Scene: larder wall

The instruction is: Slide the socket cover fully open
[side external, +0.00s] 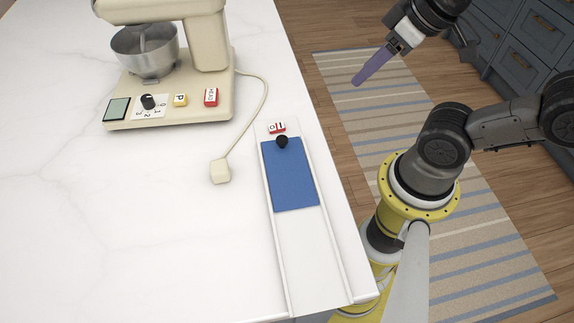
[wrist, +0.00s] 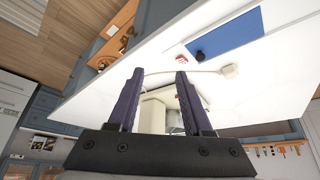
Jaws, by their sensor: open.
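The socket cover is a flat blue panel (side external: 291,182) with a black knob (side external: 282,141) near its far end. It lies in a long white track (side external: 310,265) along the counter's right edge, at the far part of the track. The wrist view shows the blue panel (wrist: 228,36) and knob (wrist: 198,54) at upper right. Any socket under the panel is hidden. My gripper (side external: 357,82) hangs in the air off the counter's right side, beyond and apart from the cover. In the wrist view its purple fingers (wrist: 160,73) are apart with nothing held between them.
A red-and-white switch (side external: 276,127) sits just beyond the knob. A cream plug (side external: 220,171) lies left of the track, its cord running to a cream stand mixer (side external: 205,70). The near part of the track is bare. A striped rug (side external: 480,240) covers the floor.

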